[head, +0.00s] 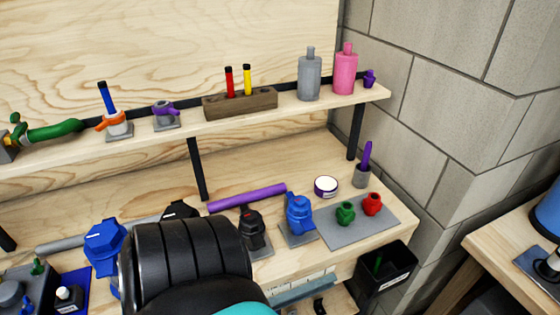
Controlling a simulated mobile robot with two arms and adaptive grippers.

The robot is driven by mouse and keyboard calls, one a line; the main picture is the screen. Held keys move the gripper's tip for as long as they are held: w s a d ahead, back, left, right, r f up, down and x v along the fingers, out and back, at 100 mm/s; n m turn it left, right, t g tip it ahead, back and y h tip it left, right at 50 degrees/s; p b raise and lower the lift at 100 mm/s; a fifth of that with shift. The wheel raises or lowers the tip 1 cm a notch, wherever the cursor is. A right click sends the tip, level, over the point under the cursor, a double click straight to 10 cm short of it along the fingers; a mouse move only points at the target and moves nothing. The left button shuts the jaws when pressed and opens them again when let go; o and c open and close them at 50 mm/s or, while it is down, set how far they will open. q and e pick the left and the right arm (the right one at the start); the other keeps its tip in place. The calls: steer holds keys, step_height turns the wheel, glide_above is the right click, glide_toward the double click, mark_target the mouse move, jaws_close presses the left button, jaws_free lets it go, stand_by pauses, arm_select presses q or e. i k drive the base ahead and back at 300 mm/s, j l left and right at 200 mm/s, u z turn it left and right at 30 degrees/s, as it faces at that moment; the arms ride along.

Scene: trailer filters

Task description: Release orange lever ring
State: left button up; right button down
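The orange lever ring (112,121) is on the upper shelf at the left. It sits around a pale fitting on a small grey base plate (120,136), with its lever pointing left. A blue tube with a black top (106,97) stands in the fitting, tilted slightly left. No gripper touches the ring. A large black ribbed part of my arm fills the lower middle of the head view, and neither gripper's fingers can be made out.
On the upper shelf (190,134) are a green-handled fitting (52,131), a purple ring (165,107), a wooden tube block (240,103) and two bottles. The lower bench holds blue housings (298,214), a purple rod (247,197) and small pots. A black bin (385,278) hangs at right.

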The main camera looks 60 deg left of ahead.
mark_target(106, 121)
steer(key=u, duration=3)
